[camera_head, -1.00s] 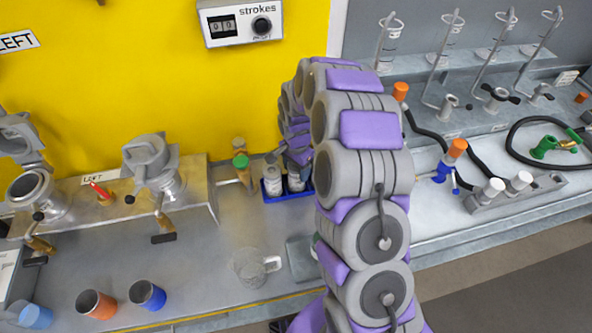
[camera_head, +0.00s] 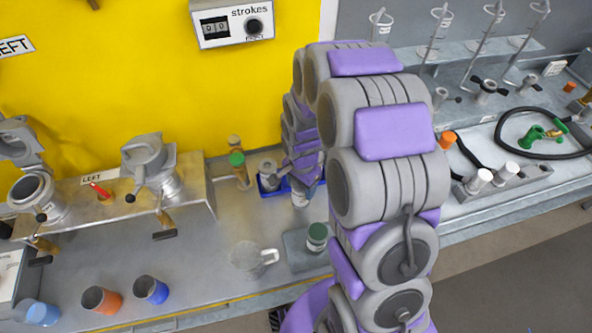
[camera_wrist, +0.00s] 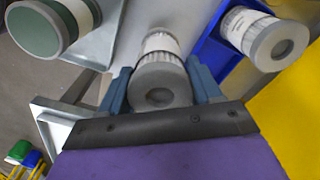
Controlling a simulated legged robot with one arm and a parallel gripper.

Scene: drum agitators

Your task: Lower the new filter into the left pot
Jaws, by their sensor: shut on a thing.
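My gripper (camera_wrist: 160,88) is shut on a grey ribbed filter (camera_wrist: 160,80) with a white label, its round end towards the wrist camera. In the head view my arm partly hides this filter (camera_head: 300,199), which is at the right side of the blue tray (camera_head: 268,187). Two metal pots stand far left in the head view: an open-topped pot (camera_head: 31,190) and a pot with a grey head (camera_head: 148,160). A LEFT label (camera_head: 85,191) lies between them; which pot it names is not clear.
Another filter (camera_wrist: 255,35) stands in the blue tray. A green-ended filter (camera_head: 317,236) is on a grey pad (camera_head: 300,258).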

